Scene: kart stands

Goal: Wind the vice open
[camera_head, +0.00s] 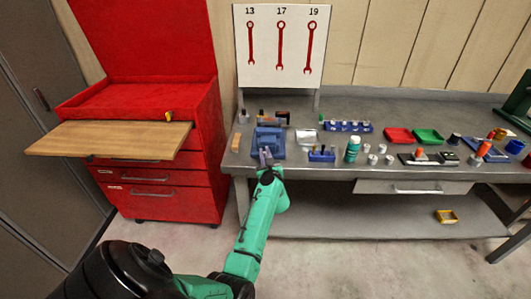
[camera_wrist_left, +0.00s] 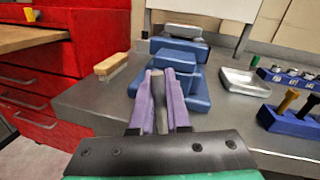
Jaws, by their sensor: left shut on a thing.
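The blue vice (camera_head: 269,140) stands at the left end of the grey workbench, near its front edge. In the left wrist view the vice (camera_wrist_left: 176,52) lies straight ahead, beyond the fingers. My left gripper (camera_head: 266,157) reaches it from the front with its green arm. Its purple fingers (camera_wrist_left: 160,88) are shut on a grey bar-like part at the front of the vice, likely its handle (camera_wrist_left: 161,112). The fingers hide part of the vice front, so the jaw gap cannot be told. My right gripper is out of view.
The workbench (camera_head: 330,170) holds a blue socket rack (camera_head: 347,126), a green bottle (camera_head: 352,149), red (camera_head: 398,135) and green (camera_head: 428,136) trays. A wooden-backed brush (camera_wrist_left: 111,66) lies left of the vice. A red tool cabinet (camera_head: 190,176) with a wooden board stands left.

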